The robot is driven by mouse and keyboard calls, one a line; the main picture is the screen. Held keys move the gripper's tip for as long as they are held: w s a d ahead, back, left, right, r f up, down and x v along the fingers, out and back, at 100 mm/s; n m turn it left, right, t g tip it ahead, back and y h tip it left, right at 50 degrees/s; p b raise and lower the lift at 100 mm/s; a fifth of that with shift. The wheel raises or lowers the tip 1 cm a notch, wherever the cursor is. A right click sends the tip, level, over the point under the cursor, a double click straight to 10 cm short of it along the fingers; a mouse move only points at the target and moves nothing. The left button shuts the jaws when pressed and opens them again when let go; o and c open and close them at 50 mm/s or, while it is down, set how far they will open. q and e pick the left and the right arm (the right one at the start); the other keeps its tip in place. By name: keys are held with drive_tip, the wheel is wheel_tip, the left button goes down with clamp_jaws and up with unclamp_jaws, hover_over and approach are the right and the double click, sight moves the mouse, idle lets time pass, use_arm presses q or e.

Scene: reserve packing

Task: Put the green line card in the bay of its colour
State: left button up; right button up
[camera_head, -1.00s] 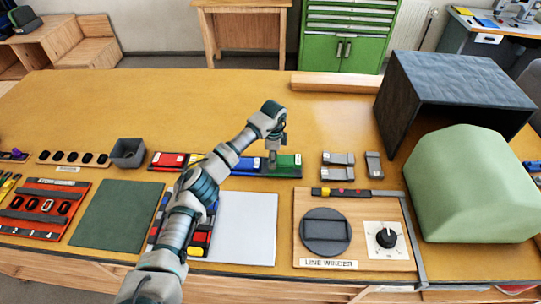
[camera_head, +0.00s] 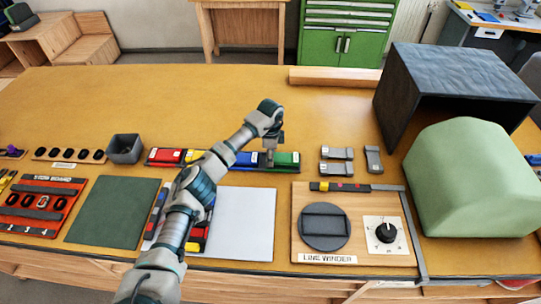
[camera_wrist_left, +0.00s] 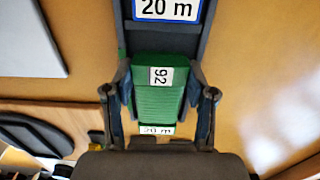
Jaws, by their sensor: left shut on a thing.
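The green line card (camera_wrist_left: 160,86), marked 92, is between the two fingers of my left gripper (camera_wrist_left: 160,108) in the left wrist view. The gripper is shut on it. In the head view my left gripper (camera_head: 270,163) points down at the green bay (camera_head: 288,160), at the right end of the colour rack (camera_head: 240,171). The card sits in line with the rack there; whether it rests on the bay floor I cannot tell. My right gripper is not in view.
The rack's red (camera_head: 166,156), yellow (camera_head: 194,156) and blue (camera_head: 247,159) bays lie left of the green one. Grey clips (camera_head: 337,153) lie to the right. The line winder (camera_head: 325,232) and a white sheet (camera_head: 246,222) are in front.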

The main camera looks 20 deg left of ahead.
use_arm(q)
drive_tip(key=shift+s+a+f+p, duration=0.1)
drive_tip(key=shift+a+p, duration=0.4)
drive_tip(key=shift+a, duration=0.85)
drive_tip(key=shift+d, duration=0.65)
drive_tip(key=shift+a, duration=0.1)
drive_tip(key=shift+a+f, duration=0.15)
drive_tip(key=shift+a, duration=0.3)
drive_tip(key=o, duration=0.8)
drive_tip(key=shift+o, duration=0.4)
drive_tip(key=shift+d, duration=0.4)
wheel_tip(320, 180, up, 12)
